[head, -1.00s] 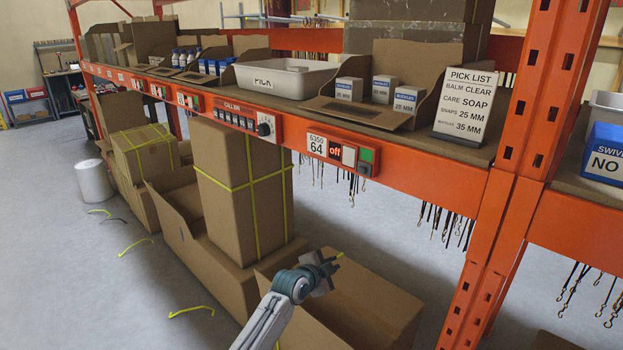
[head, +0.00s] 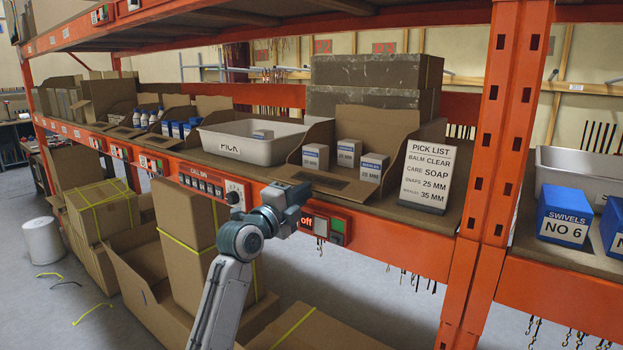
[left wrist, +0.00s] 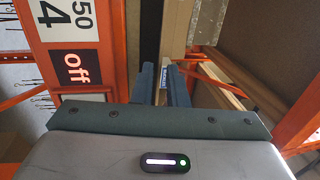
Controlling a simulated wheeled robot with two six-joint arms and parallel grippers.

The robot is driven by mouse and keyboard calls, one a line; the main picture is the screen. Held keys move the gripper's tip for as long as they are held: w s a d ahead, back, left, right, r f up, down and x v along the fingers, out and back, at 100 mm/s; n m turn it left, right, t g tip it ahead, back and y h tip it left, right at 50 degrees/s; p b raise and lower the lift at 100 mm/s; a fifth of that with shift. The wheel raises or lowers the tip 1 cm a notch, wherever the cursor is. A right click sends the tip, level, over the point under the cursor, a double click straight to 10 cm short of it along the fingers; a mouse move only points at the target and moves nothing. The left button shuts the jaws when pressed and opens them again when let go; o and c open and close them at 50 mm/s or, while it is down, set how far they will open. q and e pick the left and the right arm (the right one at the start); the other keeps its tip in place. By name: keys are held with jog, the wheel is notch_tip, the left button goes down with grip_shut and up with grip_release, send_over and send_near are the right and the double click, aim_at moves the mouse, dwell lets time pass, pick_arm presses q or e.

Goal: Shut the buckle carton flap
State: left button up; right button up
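An open brown carton, which I take for the buckle carton (head: 385,120), stands on the shelf with three small white boxes with blue labels (head: 349,152) in it. Its front flap (head: 330,183) hangs outward and down over the shelf's front; its back panel stands up. My left gripper (head: 300,192) is at the shelf's front edge, just left of and below that flap. In the left wrist view its two fingers (left wrist: 163,88) are apart with nothing held. Cardboard (left wrist: 178,25) and a small blue label (left wrist: 166,72) show beyond them. I cannot tell if it touches the flap. My right gripper is not in view.
A white tote marked PICK (head: 245,140) stands left of the carton and a pick list sign (head: 428,178) right of it. The orange beam (head: 400,248) carries a control box with buttons (head: 337,230). Strapped cartons (head: 185,215) stand below on the floor.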

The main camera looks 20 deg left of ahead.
aim_at(320, 181)
pick_arm(q)
jog(key=p+x, duration=0.1)
jog(key=x, duration=0.3)
grip_shut()
jog(key=shift+f, duration=0.1)
dwell(0.8)
jog(key=shift+w, duration=0.1)
dwell(0.6)
